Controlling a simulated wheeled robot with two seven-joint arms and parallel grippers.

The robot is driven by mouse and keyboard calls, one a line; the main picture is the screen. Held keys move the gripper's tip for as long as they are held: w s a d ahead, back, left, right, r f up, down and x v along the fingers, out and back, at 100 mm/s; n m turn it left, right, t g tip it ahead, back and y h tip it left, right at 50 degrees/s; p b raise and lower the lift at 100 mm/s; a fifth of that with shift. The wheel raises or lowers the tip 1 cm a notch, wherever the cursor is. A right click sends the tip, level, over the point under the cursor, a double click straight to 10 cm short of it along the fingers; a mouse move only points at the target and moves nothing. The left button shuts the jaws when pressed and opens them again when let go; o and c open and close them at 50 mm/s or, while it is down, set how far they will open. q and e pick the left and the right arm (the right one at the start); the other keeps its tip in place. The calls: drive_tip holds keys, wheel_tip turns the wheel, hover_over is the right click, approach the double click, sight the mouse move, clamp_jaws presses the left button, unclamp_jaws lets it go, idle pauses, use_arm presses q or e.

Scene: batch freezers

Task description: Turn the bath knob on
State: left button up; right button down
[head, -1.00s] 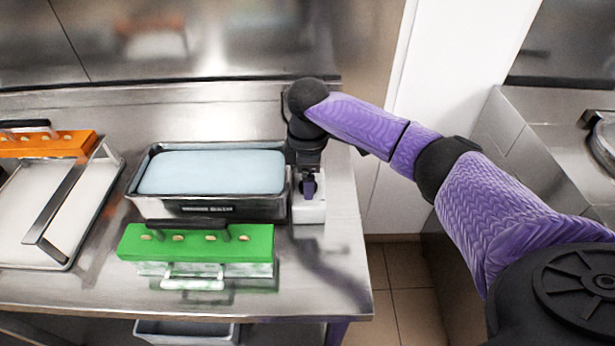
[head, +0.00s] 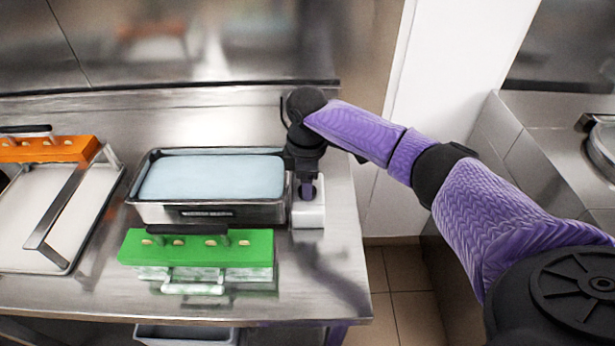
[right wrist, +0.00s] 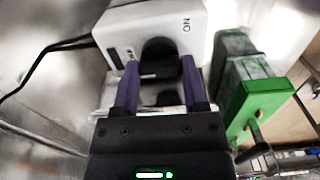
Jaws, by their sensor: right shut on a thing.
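The bath (head: 215,212) is a metal tub of pale blue liquid on the steel table. A white control box (head: 309,214) stands against its right side. In the right wrist view the box (right wrist: 128,28) carries a black round knob (right wrist: 159,58) and a marking that looks like "ON". My right gripper (head: 307,188) reaches down onto the box from above. In the right wrist view its two purple fingers (right wrist: 158,82) stand on either side of the knob and are shut on it. The knob is mostly hidden in the head view. My left gripper is not in view.
A green-topped mould (head: 195,248) stands in front of the bath, close to the box. An orange-topped mould (head: 45,149) and a tray (head: 30,225) are at the left. The table's right edge is near the box, with floor beyond.

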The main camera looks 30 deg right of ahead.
drive_tip(key=m+p, duration=0.3)
drive_tip(key=p, duration=0.1)
drive_tip(key=m+p, duration=0.2)
drive_tip(key=p, duration=0.1)
drive_tip(key=shift+r+m, duration=0.3)
drive_tip(key=shift+m+p, duration=0.8)
drive_tip(key=shift+m, duration=0.1)
drive_tip(key=m+p, duration=0.2)
drive_tip(key=m, duration=0.2)
drive_tip(key=shift+f, duration=0.15)
drive_tip(key=m+p, duration=0.1)
drive_tip(key=m, duration=0.2)
drive_tip(key=shift+w+m+p, duration=0.1)
drive_tip(key=shift+m+p, duration=0.3)
drive_tip(key=shift+m, duration=1)
drive_tip(key=shift+c, duration=0.6)
unclamp_jaws()
drive_tip(key=shift+f, duration=0.1)
